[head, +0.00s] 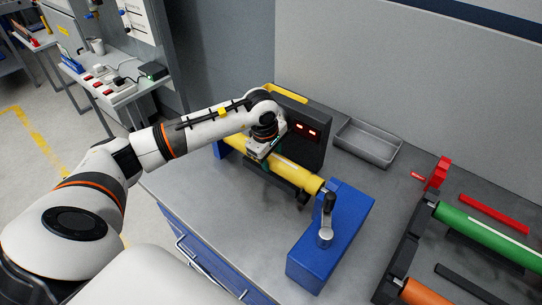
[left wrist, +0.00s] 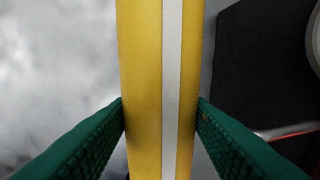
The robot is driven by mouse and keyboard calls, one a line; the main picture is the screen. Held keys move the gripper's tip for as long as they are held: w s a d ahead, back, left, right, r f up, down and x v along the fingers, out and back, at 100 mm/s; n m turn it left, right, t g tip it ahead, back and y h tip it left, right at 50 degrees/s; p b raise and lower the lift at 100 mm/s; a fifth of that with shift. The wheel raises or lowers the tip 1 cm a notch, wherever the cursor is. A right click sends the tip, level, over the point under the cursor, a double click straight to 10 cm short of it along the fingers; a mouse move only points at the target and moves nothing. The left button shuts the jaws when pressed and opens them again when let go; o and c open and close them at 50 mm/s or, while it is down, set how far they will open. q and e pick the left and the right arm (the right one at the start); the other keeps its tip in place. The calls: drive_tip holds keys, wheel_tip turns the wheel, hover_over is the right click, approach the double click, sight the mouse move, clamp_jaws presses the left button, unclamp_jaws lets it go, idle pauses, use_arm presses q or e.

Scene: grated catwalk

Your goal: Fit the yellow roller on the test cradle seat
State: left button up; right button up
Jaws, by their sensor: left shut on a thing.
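The yellow roller (head: 298,176) lies across the test cradle, which has a blue block (head: 345,225) with a black-handled crank at its near right end and a black housing (head: 303,140) with lit red displays behind. The roller's near end is close against the blue block; whether it is fully seated cannot be told. My left gripper (head: 266,155) is over the roller toward its far left end. In the left wrist view the roller (left wrist: 140,80), with a pale lengthwise stripe, runs between the green fingers, which are shut on it. My right gripper is not in view.
An empty grey tray (head: 368,143) stands behind the cradle. At right a black rack (head: 405,250) holds a green roller (head: 485,238) and an orange roller (head: 422,293), with a red clamp (head: 438,173) and a red bar nearby. The bench front is clear.

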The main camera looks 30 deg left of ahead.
use_arm(q)
drive_tip(key=shift+r, duration=0.1)
drive_tip(key=o, duration=1.9)
drive_tip(key=shift+r+p, duration=2.15)
drive_tip(key=shift+r, duration=1.8)
drive_tip(key=shift+s, duration=0.1)
